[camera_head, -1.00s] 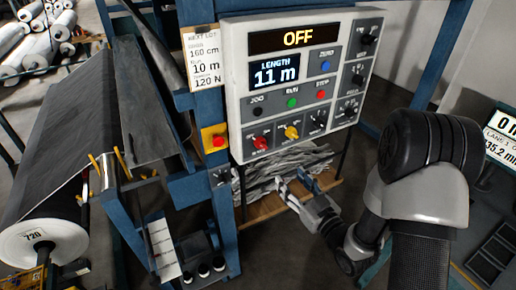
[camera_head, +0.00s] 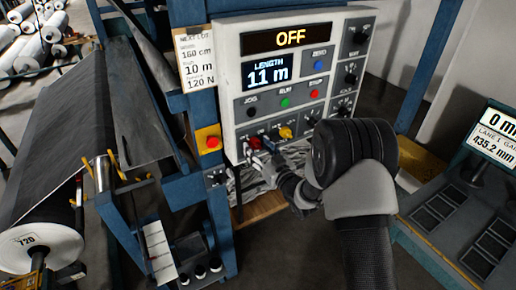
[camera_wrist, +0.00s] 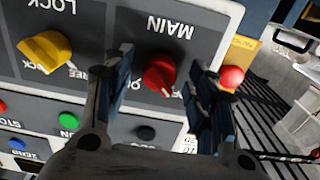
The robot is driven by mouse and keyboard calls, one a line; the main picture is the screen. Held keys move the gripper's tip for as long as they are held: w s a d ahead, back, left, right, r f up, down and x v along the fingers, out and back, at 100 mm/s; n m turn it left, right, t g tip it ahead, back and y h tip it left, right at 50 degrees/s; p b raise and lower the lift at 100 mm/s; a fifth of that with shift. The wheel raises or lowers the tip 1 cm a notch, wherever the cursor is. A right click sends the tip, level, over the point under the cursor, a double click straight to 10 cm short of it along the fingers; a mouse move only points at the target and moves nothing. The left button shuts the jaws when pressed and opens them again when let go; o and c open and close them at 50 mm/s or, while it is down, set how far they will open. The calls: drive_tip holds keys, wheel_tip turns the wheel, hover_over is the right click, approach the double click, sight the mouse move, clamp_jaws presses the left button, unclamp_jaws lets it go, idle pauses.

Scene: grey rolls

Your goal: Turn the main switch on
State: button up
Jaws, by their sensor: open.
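The main switch is a red rotary knob (camera_wrist: 160,73) under the label MAIN, at the lower left of the control panel (camera_head: 232,60). In the wrist view it stands between the two open fingers of my gripper (camera_wrist: 165,85), and I see no finger touching it. In the head view my gripper (camera_head: 262,148) is at the panel's lower left and partly hides the red knob (camera_head: 256,141). The panel display (camera_head: 290,39) reads OFF.
A yellow LOCK knob (camera_wrist: 45,52) sits beside the red knob. A red emergency button (camera_head: 213,142) on a yellow plate is left of the panel. Green, black and blue buttons lie close by. A roll machine (camera_head: 70,160) stands at the left.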

drive_tip(key=shift+w+a, duration=0.15)
drive_tip(key=shift+w, duration=0.1)
drive_tip(key=shift+c, duration=0.4)
drive_tip(key=c, duration=1)
